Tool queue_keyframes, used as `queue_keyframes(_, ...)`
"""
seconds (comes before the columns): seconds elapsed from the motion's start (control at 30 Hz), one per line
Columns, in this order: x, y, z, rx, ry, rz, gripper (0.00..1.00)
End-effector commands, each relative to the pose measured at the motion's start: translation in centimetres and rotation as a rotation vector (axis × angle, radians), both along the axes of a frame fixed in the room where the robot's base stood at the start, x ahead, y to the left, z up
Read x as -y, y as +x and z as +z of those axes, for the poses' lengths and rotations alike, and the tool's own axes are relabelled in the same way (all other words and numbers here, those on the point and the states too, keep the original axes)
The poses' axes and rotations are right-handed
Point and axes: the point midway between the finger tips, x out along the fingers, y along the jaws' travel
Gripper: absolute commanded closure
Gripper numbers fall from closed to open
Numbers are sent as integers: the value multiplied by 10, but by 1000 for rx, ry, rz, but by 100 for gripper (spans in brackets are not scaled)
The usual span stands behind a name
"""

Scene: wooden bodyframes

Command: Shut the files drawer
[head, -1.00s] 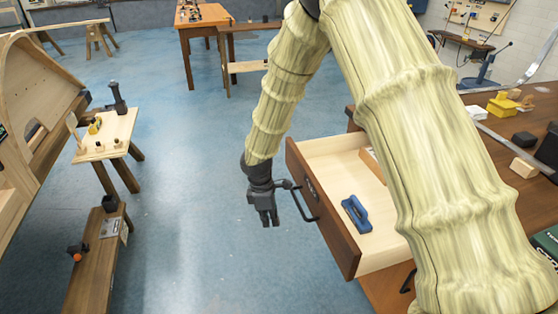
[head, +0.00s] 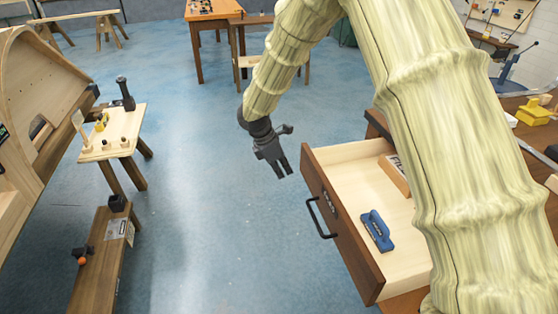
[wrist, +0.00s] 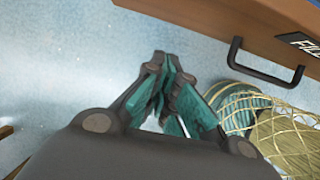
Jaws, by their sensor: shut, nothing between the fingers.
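The files drawer (head: 340,238) is pulled out from the wooden bench at the right, with a dark bar handle (head: 321,217) on its front. A blue tool (head: 377,230) and a wooden block with lettering (head: 396,172) lie inside. My gripper (head: 282,172) is in the air to the left of the drawer front, apart from the handle, with its fingers together and empty. In the wrist view my fingers (wrist: 168,95) point toward the floor side, and the drawer front (wrist: 215,22) with its black handle (wrist: 265,62) and a label (wrist: 303,42) shows at upper right.
A small wooden stand (head: 112,133) with tools and a low bench (head: 102,255) stand at the left. A wooden table (head: 212,12) is at the back. Blue floor (head: 225,235) lies open before the drawer. A wire basket (wrist: 285,130) shows below the handle in the wrist view.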

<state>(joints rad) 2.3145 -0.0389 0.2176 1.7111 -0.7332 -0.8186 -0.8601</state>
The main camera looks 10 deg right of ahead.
Motion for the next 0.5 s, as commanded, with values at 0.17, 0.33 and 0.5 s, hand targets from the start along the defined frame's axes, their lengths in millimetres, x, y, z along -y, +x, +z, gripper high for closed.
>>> queue_keyframes(0.17,13,-1,-28,-3,0,-3,100)
queue_keyframes(0.33,36,1,-25,1,2,-5,100)
queue_keyframes(0.5,48,1,-25,1,1,-3,100)
